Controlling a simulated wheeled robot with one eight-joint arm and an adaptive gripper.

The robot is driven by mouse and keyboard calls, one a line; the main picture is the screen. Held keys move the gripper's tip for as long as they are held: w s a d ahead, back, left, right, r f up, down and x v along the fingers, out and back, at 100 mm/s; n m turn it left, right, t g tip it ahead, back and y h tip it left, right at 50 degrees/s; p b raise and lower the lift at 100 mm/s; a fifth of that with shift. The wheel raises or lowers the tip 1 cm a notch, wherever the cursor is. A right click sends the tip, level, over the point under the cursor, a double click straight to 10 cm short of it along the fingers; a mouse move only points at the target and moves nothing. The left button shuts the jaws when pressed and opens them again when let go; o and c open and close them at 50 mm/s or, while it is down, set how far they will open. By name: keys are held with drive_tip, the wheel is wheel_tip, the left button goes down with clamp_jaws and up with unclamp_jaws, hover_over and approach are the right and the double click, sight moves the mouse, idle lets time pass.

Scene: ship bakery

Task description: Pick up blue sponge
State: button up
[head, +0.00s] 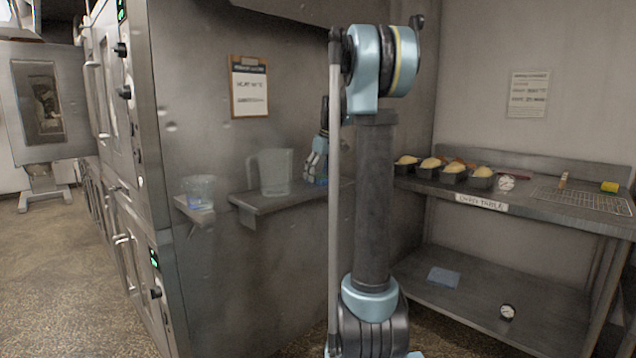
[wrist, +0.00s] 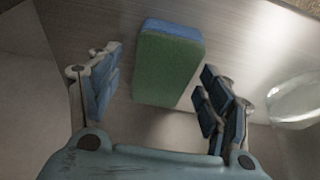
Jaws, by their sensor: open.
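The blue sponge (wrist: 168,68) is a block with a green broad face and blue sides. In the wrist view it stands on the grey metal shelf, between the spread fingers of my gripper (wrist: 160,88). The fingers are open, with a visible gap on each side of the sponge. In the head view my gripper (head: 318,160) points down over the small wall shelf (head: 258,204), partly hidden behind my arm. I cannot clearly tell the sponge from the blue finger pads there.
A clear pitcher (head: 270,172) stands left of my gripper on the shelf. A clear cup (head: 199,190) sits on another small ledge. A clear round vessel (wrist: 293,100) shows right in the wrist view. The table at right holds loaf tins (head: 454,174) and a wire rack (head: 582,200).

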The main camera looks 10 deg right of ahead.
drive_tip(key=c, duration=0.8)
drive_tip(key=shift+r, duration=0.1)
